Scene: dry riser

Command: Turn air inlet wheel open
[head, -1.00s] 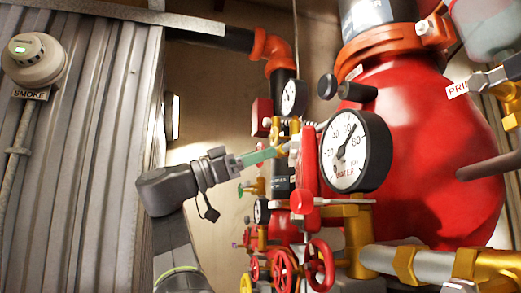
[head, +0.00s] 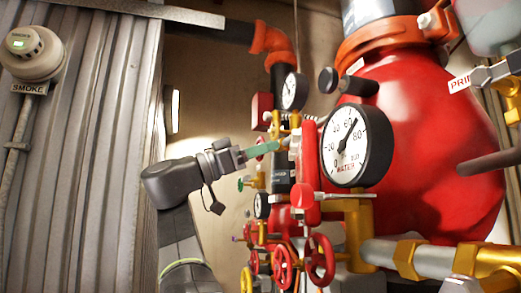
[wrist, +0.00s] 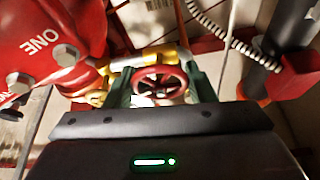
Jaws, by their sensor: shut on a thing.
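In the wrist view a small red handwheel (wrist: 160,84) with a pale hub sits between the two green fingers of my gripper (wrist: 160,92). The fingers flank its rim left and right, and the gripper is shut on it. This appears to be the air inlet wheel; no label on it can be read. Brass-yellow pipe fittings (wrist: 140,60) lie just behind the wheel. In the head view my gripper (head: 280,146) reaches in from the left to the pipework; the held wheel cannot be made out there.
A water gauge (head: 357,145) and a big red valve body (head: 430,130) stand right of my gripper. Below are other handwheels, one red (head: 285,266). A corrugated wall (head: 90,150) with a smoke detector (head: 33,52) is at left.

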